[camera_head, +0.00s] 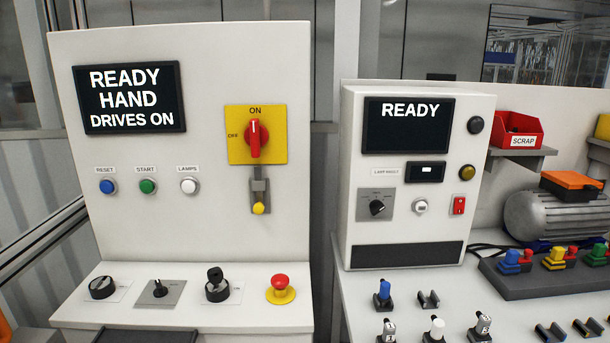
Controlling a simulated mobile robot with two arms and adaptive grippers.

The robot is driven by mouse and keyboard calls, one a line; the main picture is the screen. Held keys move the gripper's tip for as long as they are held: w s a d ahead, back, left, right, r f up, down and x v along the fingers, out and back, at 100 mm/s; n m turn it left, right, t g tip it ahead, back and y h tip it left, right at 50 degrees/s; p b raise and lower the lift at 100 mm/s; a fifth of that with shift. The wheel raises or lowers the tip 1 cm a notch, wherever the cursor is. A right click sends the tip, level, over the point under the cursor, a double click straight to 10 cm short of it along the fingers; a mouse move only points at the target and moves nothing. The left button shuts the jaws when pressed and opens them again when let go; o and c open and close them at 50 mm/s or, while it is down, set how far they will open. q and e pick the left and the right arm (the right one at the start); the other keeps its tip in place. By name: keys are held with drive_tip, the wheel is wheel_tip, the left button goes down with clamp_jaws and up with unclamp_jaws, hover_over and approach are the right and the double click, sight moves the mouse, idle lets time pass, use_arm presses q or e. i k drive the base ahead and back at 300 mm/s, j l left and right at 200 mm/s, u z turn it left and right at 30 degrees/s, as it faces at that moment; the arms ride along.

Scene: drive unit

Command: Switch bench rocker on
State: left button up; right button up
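The red rocker switch (460,204) sits at the lower right of the bench tester's white front panel (405,223). It is small in the picture, and I cannot tell which way it is tipped. The tester's dark screen (408,125) reads READY. Neither of my grippers shows in the head view.
Left stands a drive cabinet (215,70) with a red rotary handle (254,138) and a red mushroom button (281,283). A selector knob (377,207) and white button (420,206) sit left of the rocker. Plugs and clips stand on the bench below; a motor (550,212) lies right.

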sight(459, 202)
drive_tip(key=l+u, duration=0.1)
drive_tip(key=l, duration=0.55)
drive_tip(key=l+u, duration=0.1)
drive_tip(key=l, duration=1.1)
drive_tip(key=k+l+u, duration=0.15)
drive_tip(key=l, duration=0.5)
drive_tip(key=l+u, duration=0.1)
drive_tip(key=l, duration=0.5)
drive_tip(key=k+l+u, duration=0.1)
drive_tip(key=l, duration=0.55)
drive_tip(key=i+l, duration=0.15)
drive_tip(key=i, duration=0.45)
drive_tip(key=k, duration=0.65)
